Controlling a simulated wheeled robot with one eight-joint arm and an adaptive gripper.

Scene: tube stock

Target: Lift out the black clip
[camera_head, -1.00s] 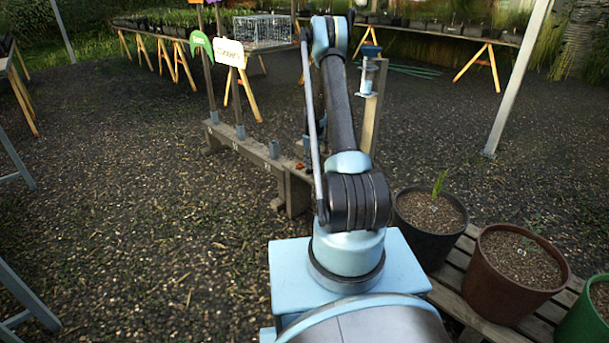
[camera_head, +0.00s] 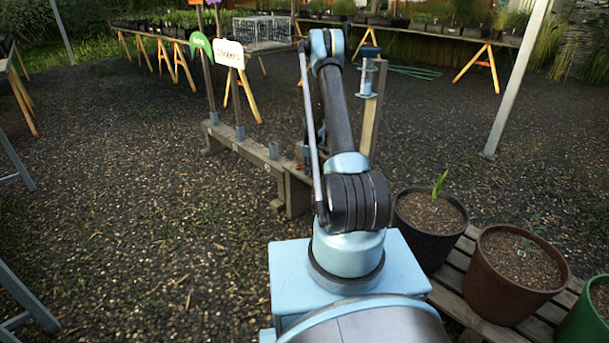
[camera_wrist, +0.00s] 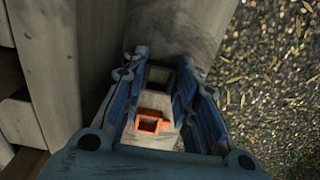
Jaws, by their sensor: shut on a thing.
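My gripper (camera_wrist: 161,68) shows from above in the wrist view, its two blue fingers pointing down to a weathered wooden beam. The fingers are closed in on a small dark, square-edged hollow piece (camera_wrist: 160,76) between the tips. It may be the black clip, but shadow hides its full shape. An orange square ring-shaped piece (camera_wrist: 151,122) lies between the fingers, nearer the palm. I cannot tell whether the dark piece is clear of the wood. In the head view my arm largely hides the gripper.
The low wooden beam (camera_head: 256,157) carries grey-blue sockets, some holding posts with a green sign (camera_head: 201,44) and a white sign (camera_head: 230,52). A wooden post (camera_head: 372,110) with a blue fitting stands beside my arm. Potted plants (camera_head: 430,212) stand at right. Gravel is open at left.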

